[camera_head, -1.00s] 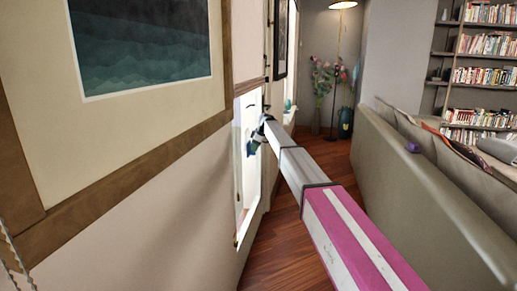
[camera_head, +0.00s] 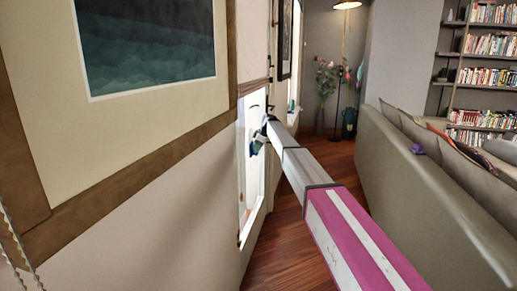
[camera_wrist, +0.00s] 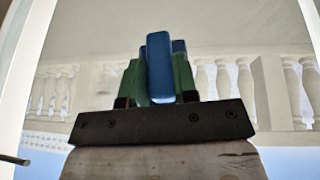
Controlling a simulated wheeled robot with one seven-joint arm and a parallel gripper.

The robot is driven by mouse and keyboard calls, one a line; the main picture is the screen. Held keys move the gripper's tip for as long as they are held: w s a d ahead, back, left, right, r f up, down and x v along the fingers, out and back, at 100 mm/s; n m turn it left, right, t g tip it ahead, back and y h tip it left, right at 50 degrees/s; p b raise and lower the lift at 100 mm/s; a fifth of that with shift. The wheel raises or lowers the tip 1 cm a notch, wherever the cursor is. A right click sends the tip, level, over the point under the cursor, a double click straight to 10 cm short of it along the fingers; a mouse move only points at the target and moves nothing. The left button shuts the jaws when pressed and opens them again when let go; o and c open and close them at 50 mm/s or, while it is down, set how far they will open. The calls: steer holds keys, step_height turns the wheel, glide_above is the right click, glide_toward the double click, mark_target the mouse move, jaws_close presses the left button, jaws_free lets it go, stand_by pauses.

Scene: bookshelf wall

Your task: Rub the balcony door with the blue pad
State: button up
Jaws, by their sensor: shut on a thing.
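In the wrist view, the blue pad (camera_wrist: 159,68) stands upright between the green fingers of my gripper (camera_wrist: 159,84), which is shut on it. Behind it the balcony door's glass (camera_wrist: 100,60) shows a pale balustrade outside. In the head view, the balcony door (camera_head: 249,190) is the bright narrow panel in the left wall, seen at a steep slant. My gripper (camera_head: 257,140) is at the upper part of its face. The pad is too small there to make out, and I cannot tell whether it touches the glass.
A framed picture (camera_head: 150,45) hangs on the near left wall. A long grey-green sofa (camera_head: 415,190) stands on the right, with a small purple thing (camera_head: 417,149) on it. Wooden floor (camera_head: 290,250) lies open between wall and sofa. A floor lamp (camera_head: 337,80) and bookshelves (camera_head: 487,75) are farther back.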

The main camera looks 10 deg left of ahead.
mark_target(253, 143)
steer(key=shift+w+a, duration=0.15)
steer(key=shift+a, duration=0.5)
steer(key=shift+w, duration=7.6)
steer(key=shift+s+d+r, duration=0.1)
steer(key=shift+s+r, duration=0.25)
steer(key=shift+s, duration=0.35)
steer(key=shift+s+d+r, duration=0.1)
steer(key=shift+s+r, duration=0.3)
steer(key=shift+s, duration=0.35)
steer(key=shift+s+d+r, duration=0.1)
steer(key=shift+s+r, duration=0.25)
steer(key=shift+s, duration=0.35)
steer(key=shift+s+a, duration=0.15)
steer(key=shift+s, duration=2.65)
steer(key=shift+s+a, duration=0.15)
steer(key=shift+s, duration=2.65)
steer(key=shift+w+a+r, duration=0.1)
steer(key=shift+a+r, duration=0.05)
steer(key=shift+r, duration=0.95)
steer(key=shift+w+d, duration=0.2)
steer(key=shift+w, duration=1.85)
